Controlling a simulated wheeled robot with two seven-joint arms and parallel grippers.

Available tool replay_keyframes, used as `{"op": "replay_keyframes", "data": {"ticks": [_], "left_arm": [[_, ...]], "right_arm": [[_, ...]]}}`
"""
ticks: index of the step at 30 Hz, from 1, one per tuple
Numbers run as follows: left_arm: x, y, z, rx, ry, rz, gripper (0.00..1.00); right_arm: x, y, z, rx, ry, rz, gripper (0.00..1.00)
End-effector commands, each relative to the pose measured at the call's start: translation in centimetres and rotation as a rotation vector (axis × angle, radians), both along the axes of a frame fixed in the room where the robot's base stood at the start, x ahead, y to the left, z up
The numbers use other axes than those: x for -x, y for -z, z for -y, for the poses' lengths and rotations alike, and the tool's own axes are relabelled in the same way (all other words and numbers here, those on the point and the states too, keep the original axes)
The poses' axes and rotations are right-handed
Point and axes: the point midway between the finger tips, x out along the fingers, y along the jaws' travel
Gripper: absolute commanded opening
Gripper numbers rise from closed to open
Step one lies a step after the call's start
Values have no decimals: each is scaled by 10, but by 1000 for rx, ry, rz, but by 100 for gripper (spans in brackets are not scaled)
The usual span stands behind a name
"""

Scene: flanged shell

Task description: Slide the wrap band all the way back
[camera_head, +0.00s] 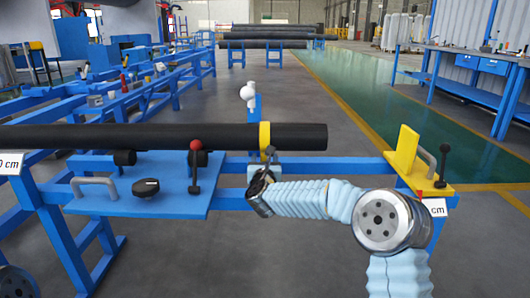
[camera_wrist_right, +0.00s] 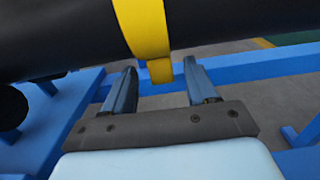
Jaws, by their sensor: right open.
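The yellow wrap band (camera_head: 264,138) circles the black pipe (camera_head: 130,137) near the pipe's right end. In the right wrist view the band (camera_wrist_right: 146,26) crosses the pipe (camera_wrist_right: 60,35), and a short yellow tab hangs below it. My right gripper (camera_head: 263,170) is just below and in front of the band. In the right wrist view its two fingers (camera_wrist_right: 160,72) are spread apart. The tab appears between the fingertips, with gaps on both sides. The far side of the band is hidden by the pipe. My left gripper is not in view.
The pipe lies above a blue frame (camera_head: 340,163). A blue plate (camera_head: 170,190) at left carries a grey handle, a black knob and a red-topped lever (camera_head: 195,165). A yellow bracket (camera_head: 407,150) stands at right. The pipe's right end is free.

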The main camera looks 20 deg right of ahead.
Motion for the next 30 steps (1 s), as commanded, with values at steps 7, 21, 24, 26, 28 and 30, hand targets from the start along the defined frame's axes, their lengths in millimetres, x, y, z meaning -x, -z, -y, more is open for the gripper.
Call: {"op": "replay_keyframes", "data": {"ticks": [7, 21, 24, 26, 28, 30], "left_arm": [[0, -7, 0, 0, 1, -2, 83], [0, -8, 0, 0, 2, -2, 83], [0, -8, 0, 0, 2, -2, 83], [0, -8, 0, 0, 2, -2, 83], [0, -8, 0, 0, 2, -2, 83], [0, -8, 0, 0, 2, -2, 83]], "right_arm": [[-42, 0, 12, 1, 0, -1, 57], [-54, 0, 15, 2, -1, -2, 54], [-54, 0, 15, 2, -1, -2, 39], [-54, 0, 15, 2, -1, -2, 30], [-54, 0, 15, 2, -1, -2, 19], [-54, 0, 15, 2, -1, -2, 8]]}}
